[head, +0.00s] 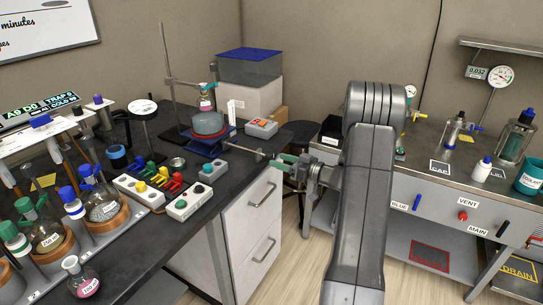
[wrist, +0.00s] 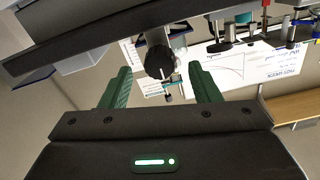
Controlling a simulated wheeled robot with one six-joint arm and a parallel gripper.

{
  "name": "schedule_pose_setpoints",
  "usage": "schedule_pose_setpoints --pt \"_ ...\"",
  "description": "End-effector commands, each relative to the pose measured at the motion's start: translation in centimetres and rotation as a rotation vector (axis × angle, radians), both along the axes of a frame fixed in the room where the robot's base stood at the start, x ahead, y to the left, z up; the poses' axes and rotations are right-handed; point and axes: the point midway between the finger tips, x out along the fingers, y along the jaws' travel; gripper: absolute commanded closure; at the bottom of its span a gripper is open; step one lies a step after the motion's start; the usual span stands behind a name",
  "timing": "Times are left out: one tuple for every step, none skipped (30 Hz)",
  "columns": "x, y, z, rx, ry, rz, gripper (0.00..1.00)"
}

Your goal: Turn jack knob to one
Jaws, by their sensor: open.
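The lab jack (head: 213,142) is a low blue stand on the dark bench, under a grey round heating mantle (head: 208,123). A thin rod runs from it toward the bench's right edge and ends in the jack knob (head: 259,155). In the wrist view the knob (wrist: 160,62) is a dark round disc, seen nearly end-on. My gripper (head: 280,162) has green fingers and is open just right of the knob. In the wrist view my gripper (wrist: 162,82) has a finger on either side of the knob's line, with the knob seemingly ahead of the fingertips. I cannot read any knob setting.
A clamped flask (head: 206,103) hangs above the mantle on a stand. A grey box with a red button (head: 261,128) sits behind the rod. Colored valve blocks (head: 150,182) and a grey button box (head: 190,202) stand nearer. Floor is open between bench and right cabinet (head: 450,212).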

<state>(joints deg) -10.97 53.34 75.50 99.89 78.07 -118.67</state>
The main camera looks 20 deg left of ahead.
Motion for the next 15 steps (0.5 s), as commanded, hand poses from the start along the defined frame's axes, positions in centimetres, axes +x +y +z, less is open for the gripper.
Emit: schedule_pose_setpoints --pt "0.0 1.1 0.1 0.0 0.001 0.003 0.44" --pt "0.0 1.6 0.1 -0.001 0.001 0.002 0.44" --pt "0.1 2.2 0.1 -0.001 0.001 0.003 0.44" --pt "0.1 2.6 0.1 0.0 0.001 0.003 0.44" --pt "0.2 3.0 0.1 -0.001 0.0 0.002 0.44" --pt "0.2 3.4 0.1 -0.001 0.001 0.001 0.44" --pt "0.3 3.6 0.0 -0.001 0.001 0.0 0.44" --pt "0.3 3.8 0.0 -0.001 0.001 0.0 0.44" --pt "0.3 4.1 0.0 -0.002 0.001 0.001 0.44" --pt "0.3 4.2 0.0 -0.002 0.001 0.001 0.44" --pt "0.3 4.3 0.0 -0.002 0.001 0.001 0.44" --pt "0.3 4.4 0.0 -0.001 0.001 0.0 0.44" --pt "0.3 4.5 -0.1 -0.001 0.001 0.0 0.44" --pt "0.3 4.5 -0.1 -0.001 0.001 0.0 0.44" --pt "0.3 4.5 -0.1 -0.001 0.001 0.0 0.44"
